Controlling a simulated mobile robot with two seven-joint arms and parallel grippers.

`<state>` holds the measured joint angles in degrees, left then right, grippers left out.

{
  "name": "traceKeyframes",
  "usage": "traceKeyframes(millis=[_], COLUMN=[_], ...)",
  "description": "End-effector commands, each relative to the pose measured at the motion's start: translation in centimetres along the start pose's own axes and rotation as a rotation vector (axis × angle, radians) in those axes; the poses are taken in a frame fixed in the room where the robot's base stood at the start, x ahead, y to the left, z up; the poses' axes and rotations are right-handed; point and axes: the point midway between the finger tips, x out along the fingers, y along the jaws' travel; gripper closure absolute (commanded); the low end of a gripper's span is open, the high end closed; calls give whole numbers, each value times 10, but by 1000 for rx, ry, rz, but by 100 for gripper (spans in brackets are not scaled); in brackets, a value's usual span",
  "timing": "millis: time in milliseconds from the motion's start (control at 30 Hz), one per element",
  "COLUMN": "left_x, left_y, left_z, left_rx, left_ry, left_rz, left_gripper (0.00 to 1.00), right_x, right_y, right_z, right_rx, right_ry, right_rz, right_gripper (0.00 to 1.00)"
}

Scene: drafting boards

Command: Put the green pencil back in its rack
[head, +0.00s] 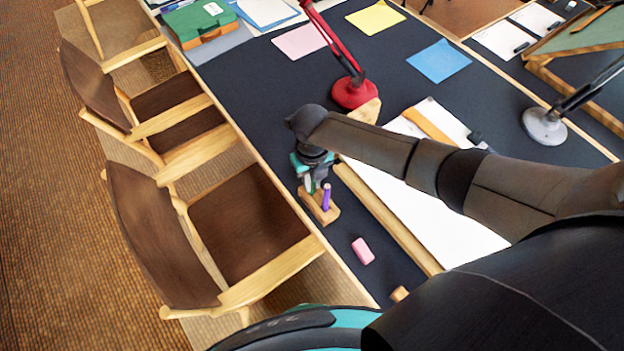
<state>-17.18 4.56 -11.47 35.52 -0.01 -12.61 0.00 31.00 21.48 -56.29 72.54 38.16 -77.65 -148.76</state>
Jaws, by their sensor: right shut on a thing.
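The rack is a small wooden block (333,214) on the dark table top near its left edge. A purple pencil (327,196) stands upright in it. My right gripper (311,184) is over the far end of the rack, pointing down, shut on a thin green thing that I take to be the green pencil. Gripper and arm hide most of this pencil, and I cannot tell whether its lower end is in the rack or just above it. My left gripper is not in view.
A drawing board with white paper (455,232) and a wooden edge lies right of the rack. A pink eraser (363,251) lies nearer. A red lamp (354,92) stands beyond the gripper. Wooden chairs (240,225) line the table's left side.

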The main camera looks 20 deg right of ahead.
Motion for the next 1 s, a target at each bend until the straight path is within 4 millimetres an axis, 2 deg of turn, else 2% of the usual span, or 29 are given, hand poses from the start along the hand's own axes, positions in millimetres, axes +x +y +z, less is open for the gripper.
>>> traceKeyframes(millis=[167, 200, 467, 767, 867, 1000], left_x=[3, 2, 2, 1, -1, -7], left_y=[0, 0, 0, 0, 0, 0], left_z=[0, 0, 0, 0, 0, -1], left_rx=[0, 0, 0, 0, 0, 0], left_ry=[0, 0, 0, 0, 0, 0], left_rz=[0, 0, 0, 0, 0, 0], left_gripper=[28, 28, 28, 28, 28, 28], right_x=[3, 3, 2, 1, -7, -28], right_y=[0, 0, 0, 0, 0, 0], right_z=[0, 0, 0, 0, 1, 1], right_rx=[0, 0, 0, 0, -1, -2], right_ry=[0, 0, 0, -1, -3, -4], right_rz=[0, 0, 0, 0, 1, 0], right_gripper=[100, 79, 49, 48, 48, 48])
